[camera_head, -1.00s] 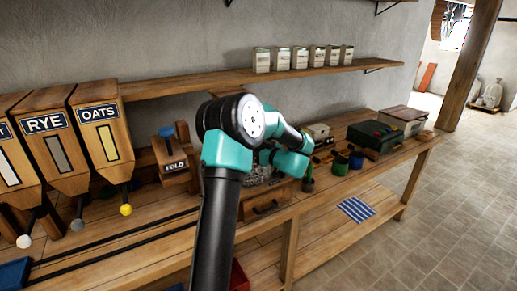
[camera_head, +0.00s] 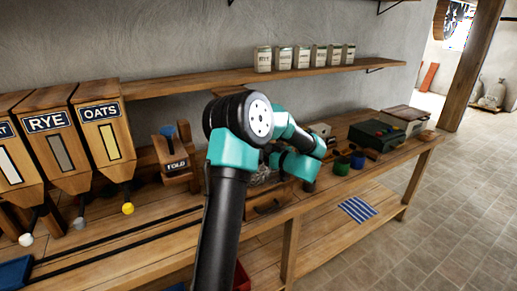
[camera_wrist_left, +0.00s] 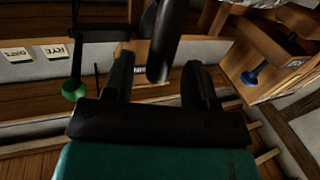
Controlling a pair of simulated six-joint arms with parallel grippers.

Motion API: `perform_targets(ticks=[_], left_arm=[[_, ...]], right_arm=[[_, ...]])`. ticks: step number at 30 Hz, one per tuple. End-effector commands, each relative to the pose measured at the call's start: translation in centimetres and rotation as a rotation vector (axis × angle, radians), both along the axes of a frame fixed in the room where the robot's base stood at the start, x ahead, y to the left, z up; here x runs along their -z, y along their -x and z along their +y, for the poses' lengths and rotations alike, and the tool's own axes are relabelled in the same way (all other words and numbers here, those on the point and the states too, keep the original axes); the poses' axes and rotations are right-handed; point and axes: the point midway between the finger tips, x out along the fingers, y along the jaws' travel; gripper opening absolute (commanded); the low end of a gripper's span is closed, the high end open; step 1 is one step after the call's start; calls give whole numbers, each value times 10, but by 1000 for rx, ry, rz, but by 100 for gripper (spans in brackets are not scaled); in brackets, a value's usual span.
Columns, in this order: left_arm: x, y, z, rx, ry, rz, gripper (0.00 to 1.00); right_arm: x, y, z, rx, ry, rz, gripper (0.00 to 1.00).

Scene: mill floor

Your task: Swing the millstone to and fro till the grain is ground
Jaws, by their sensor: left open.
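In the head view the millstone is mostly hidden behind my left arm; a small grey patch that looks like stone (camera_head: 262,175) shows beside the arm's lower edge. No grain can be made out. My left gripper is hidden by its own arm there or too small to tell. In the left wrist view my left gripper (camera_wrist_left: 160,62) is open. A black upright-looking handle (camera_wrist_left: 166,40) shows between its two fingers; I cannot tell whether they touch it. A green knob (camera_wrist_left: 75,88) on a dark rod is left of the fingers. My right gripper is not in view.
RYE (camera_head: 60,150) and OATS (camera_head: 103,130) hoppers stand at left, beside a wooden FOLD box (camera_head: 175,165) with a blue knob. A dark green box (camera_head: 375,137) and small pots (camera_head: 341,166) stand on the bench at right. Canisters (camera_head: 301,58) line the shelf. A striped cloth (camera_head: 357,209) lies below.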

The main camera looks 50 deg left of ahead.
Motion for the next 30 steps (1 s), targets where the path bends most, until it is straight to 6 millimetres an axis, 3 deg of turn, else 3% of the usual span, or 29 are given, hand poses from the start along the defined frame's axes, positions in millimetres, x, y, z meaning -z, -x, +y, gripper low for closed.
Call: perform_targets(ticks=[18,24,30], left_arm=[[0,-19,-116,2,0,1,52],[0,-21,-132,0,-1,0,52],[0,-21,-134,-1,-1,1,52]], right_arm=[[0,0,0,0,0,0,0],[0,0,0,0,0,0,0],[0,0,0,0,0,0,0]])
